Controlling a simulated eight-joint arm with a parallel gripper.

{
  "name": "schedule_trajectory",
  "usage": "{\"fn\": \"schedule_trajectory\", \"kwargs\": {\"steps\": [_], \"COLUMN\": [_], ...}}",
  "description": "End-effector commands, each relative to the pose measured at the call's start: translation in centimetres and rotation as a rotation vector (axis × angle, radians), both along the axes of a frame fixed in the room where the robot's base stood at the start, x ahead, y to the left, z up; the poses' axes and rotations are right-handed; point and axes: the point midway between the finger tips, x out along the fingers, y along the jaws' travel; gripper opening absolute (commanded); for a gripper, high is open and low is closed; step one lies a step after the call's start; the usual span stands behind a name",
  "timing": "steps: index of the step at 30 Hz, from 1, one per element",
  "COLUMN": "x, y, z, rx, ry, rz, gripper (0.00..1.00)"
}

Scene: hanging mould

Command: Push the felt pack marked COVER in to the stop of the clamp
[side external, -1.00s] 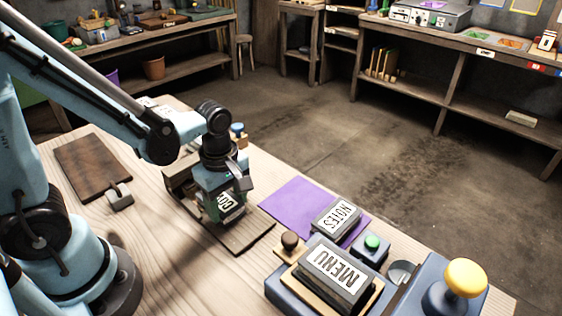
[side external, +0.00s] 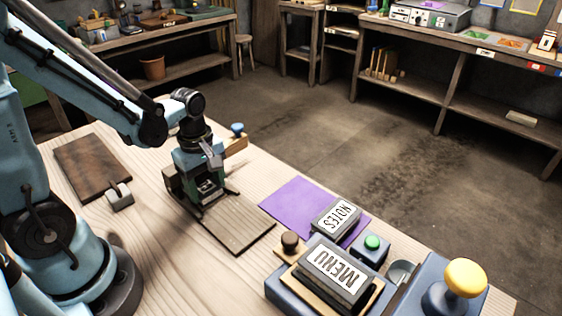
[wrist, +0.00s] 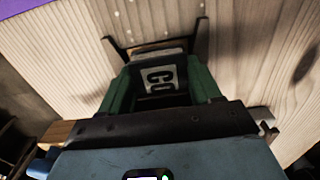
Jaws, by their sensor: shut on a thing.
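In the side view the gripper is low over the back end of a brown wooden board (side external: 240,230). The clamp around that end is mostly hidden behind the gripper. I cannot tell whether the pack touches the stop.
A pack marked MENU (side external: 338,270) sits on a blue-grey stand at the front right. A pack marked NOTES (side external: 337,216) lies on a purple sheet (side external: 297,204). A dark board (side external: 92,165) lies at left. The front of the brown board is clear.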

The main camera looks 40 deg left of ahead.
Motion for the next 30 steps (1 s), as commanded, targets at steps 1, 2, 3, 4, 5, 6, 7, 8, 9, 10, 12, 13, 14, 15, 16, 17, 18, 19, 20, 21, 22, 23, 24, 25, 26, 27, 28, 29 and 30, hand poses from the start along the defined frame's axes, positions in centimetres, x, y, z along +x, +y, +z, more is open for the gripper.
{"fn": "schedule_trajectory", "kwargs": {"steps": [1, 2, 3, 4, 5, 6, 7, 8, 9, 10, 12, 13, 14, 15, 16, 17, 18, 19, 20, 21, 22, 23, 24, 25, 26, 27, 28, 29, 30], "x": [0.00, 0.00, 0.00, 0.00, 0.01, 0.01, 0.01, 0.02, 0.02, 0.02, -0.01, -0.04, -0.08, -0.12, -0.15, -0.18, -0.22, -0.24, -0.26, -0.27, -0.27, -0.28, -0.28, -0.29, -0.29, -0.29, -0.29, -0.29, -0.29], "y": [0.55, 0.56, 0.58, 0.58, 0.59, 0.61, 0.61, 0.62, 0.63, 0.64, 0.64, 0.63, 0.62, 0.62, 0.61, 0.60, 0.60, 0.59, 0.59, 0.59, 0.59, 0.59, 0.58, 0.58, 0.58, 0.58, 0.58, 0.58, 0.58], "z": [0.00, 0.00, 0.00, 0.00, 0.00, 0.00, 0.00, 0.00, 0.00, 0.00, -0.01, -0.01, -0.01, -0.02, -0.02, -0.03, -0.03, -0.03, -0.03, -0.04, -0.04, -0.04, -0.04, -0.04, -0.04, -0.04, -0.03, 0.01, 0.09], "rx": [0.017, 0.018, 0.018, 0.018, 0.018, 0.018, 0.018, 0.018, 0.018, 0.018, 0.018, 0.018, 0.018, 0.017, 0.017, 0.017, 0.017, 0.017, 0.017, 0.017, 0.017, 0.017, 0.017, 0.017, 0.017, 0.017, 0.017, 0.017, 0.017], "ry": [0.000, 0.000, 0.000, 0.000, 0.000, -0.001, -0.001, -0.001, -0.001, -0.001, 0.000, 0.001, 0.002, 0.003, 0.004, 0.004, 0.005, 0.006, 0.006, 0.007, 0.007, 0.007, 0.007, 0.007, 0.007, 0.007, 0.007, 0.007, 0.007], "rz": [0.002, 0.002, 0.002, 0.002, 0.002, 0.003, 0.003, 0.003, 0.003, 0.003, 0.004, 0.004, 0.004, 0.004, 0.003, 0.003, 0.003, 0.003, 0.003, 0.003, 0.003, 0.003, 0.003, 0.003, 0.003, 0.003, 0.003, 0.003, 0.003], "gripper": [0.29, 0.29, 0.29, 0.29, 0.29, 0.29, 0.68, 0.72, 0.79, 0.83, 0.93, 0.93, 0.93, 0.93, 0.93, 0.93, 0.93, 0.93, 0.93, 0.93, 0.93, 0.93, 0.93, 0.93, 0.93, 0.93, 0.93, 0.93, 0.93]}}
